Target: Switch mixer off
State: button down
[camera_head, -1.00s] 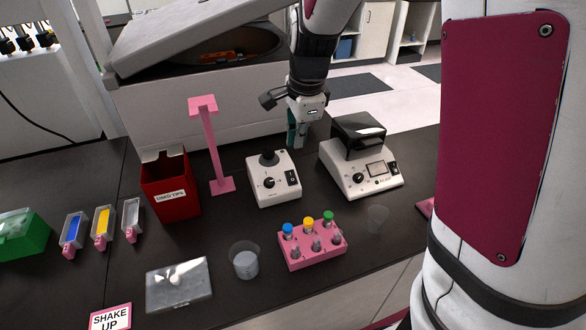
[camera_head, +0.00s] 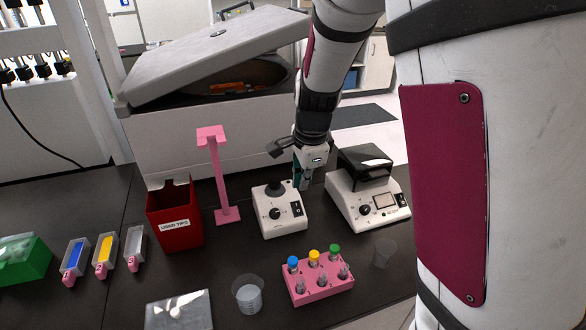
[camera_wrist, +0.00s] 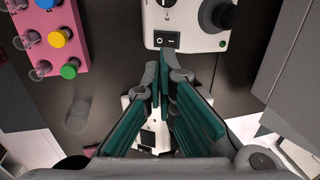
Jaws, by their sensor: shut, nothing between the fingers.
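The mixer (camera_head: 279,216) is a small white box with a dark round cup on top, a black knob and a black rocker switch (camera_head: 296,209). It stands on the dark bench, left of my gripper (camera_head: 303,184). The green fingers are shut and empty, close to the mixer's right rear side. In the wrist view, the mixer (camera_wrist: 190,14) is at the top, and its switch (camera_wrist: 166,40) with white marks faces the camera. My fingertips (camera_wrist: 158,66) appear just below the switch in that picture; I cannot tell whether they touch the mixer.
A white device with a black lid (camera_head: 366,197) stands close on the right. A pink tube rack (camera_head: 318,291) and a clear cup (camera_head: 385,253) are in front. A pink stand (camera_head: 221,180) and a red tip bin (camera_head: 174,216) are left. A large open-lidded machine (camera_head: 200,138) is behind.

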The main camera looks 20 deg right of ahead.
aim_at(297, 205)
jog(key=b+x, duration=0.1)
jog(key=x, duration=0.9)
jog(key=shift+b, duration=0.4)
jog(key=shift+s+f, duration=0.1)
jog(key=shift+f, duration=0.25)
jog(key=shift+w+r, duration=0.5)
jog(key=shift+w, duration=0.3)
jog(key=shift+p, duration=0.3)
